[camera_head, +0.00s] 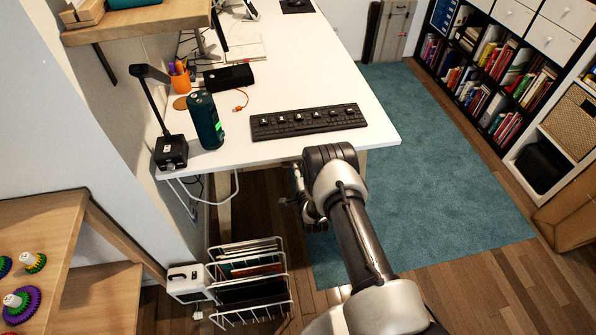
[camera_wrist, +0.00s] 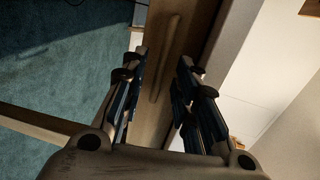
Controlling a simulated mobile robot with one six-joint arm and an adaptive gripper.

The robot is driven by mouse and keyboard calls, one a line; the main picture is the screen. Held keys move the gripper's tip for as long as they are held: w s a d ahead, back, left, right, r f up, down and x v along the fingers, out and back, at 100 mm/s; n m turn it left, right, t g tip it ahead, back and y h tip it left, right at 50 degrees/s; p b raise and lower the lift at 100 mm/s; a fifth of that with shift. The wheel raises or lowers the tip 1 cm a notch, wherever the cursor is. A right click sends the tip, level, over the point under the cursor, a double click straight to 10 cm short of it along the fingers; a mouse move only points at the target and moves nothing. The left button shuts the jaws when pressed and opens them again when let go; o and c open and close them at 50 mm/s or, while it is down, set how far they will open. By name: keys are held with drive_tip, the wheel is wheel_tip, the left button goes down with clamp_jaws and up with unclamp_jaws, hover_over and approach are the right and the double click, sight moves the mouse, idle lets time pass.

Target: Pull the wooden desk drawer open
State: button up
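The wooden drawer front (camera_wrist: 184,62) runs up the middle of the wrist view as a brown strip. A long, slim wooden handle (camera_wrist: 165,58) stands out from it. My gripper (camera_wrist: 160,80) is open, with one finger pair on each side of the handle in the picture. Nothing is visibly held, and I cannot tell whether the fingers touch the drawer. In the head view, my gripper (camera_head: 298,190) is below the front edge of the white desk (camera_head: 300,85), partly hidden by my wrist. The drawer is not visible there.
A keyboard (camera_head: 308,121), a dark green can-like cylinder (camera_head: 205,120) and a black lamp (camera_head: 168,145) stand on the desk. A white wire rack (camera_head: 250,318) is on the floor at lower left. A teal rug (camera_head: 450,190) lies clear to the right.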

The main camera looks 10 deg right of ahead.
drive_tip(key=shift+w+f, duration=0.15)
drive_tip(key=shift+w, duration=0.5)
drive_tip(key=shift+c, duration=0.5)
clamp_jaws()
